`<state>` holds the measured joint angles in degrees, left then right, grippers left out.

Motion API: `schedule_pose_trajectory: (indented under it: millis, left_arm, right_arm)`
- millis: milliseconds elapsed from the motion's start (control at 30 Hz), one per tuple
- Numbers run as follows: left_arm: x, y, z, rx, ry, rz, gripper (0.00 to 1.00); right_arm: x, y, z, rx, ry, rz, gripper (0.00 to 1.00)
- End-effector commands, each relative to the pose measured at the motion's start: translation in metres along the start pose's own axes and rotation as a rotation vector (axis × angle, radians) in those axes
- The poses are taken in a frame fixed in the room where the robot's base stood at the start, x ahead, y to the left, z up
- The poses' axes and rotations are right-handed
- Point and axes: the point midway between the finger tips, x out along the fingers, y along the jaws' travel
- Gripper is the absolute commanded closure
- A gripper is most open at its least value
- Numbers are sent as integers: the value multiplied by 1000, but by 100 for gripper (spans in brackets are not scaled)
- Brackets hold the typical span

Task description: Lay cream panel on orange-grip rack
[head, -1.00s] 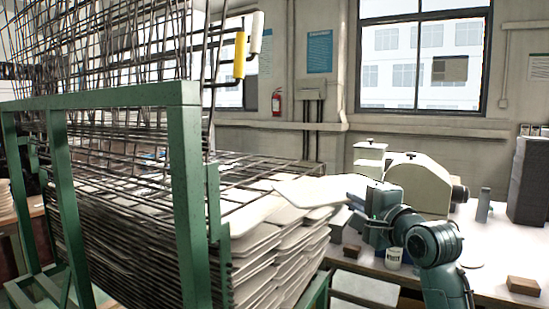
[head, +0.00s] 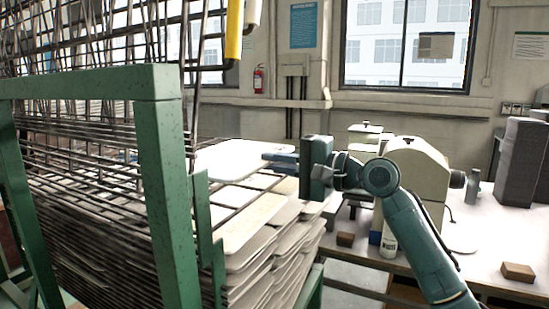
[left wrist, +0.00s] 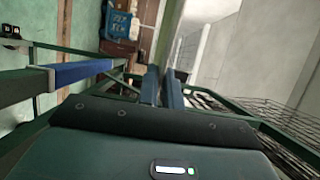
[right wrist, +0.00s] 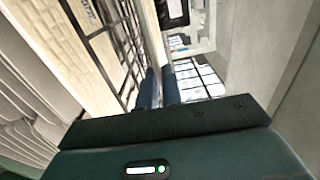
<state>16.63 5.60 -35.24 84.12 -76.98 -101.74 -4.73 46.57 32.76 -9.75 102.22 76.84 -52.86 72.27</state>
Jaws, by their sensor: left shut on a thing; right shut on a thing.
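My right gripper (head: 281,160) is shut on the near right edge of the cream panel (head: 232,158), which lies about flat over the upper trays at the right of the drying rack. I cannot tell whether the panel touches the wires below. In the right wrist view the right gripper's fingers (right wrist: 159,88) are close together. A yellow-orange grip (head: 234,30) hangs on the raised wire racks, beside a white grip (head: 252,12). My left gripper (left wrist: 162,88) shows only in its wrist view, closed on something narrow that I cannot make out.
A green frame (head: 165,180) with upright posts stands close in front. Lower trays hold stacked pale boards (head: 250,235).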

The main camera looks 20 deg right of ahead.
Motion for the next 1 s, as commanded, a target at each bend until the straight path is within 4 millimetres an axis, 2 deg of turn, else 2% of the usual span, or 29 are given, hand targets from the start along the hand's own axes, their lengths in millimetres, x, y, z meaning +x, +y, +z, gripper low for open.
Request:
schedule_pose_trajectory:
  millis: [200,533,800,1000]
  left_arm:
    - [0,20,0,0,0,0,100]
    - [0,54,0,0,0,0,100]
    - [0,59,0,0,0,-1,100]
    - [0,59,0,0,0,-1,100]
  right_arm:
    - [0,24,0,-1,0,-2,100]
    - [0,53,0,0,1,-2,100]
    - [0,70,0,0,1,-2,100]
    - [0,71,0,0,1,-2,100]
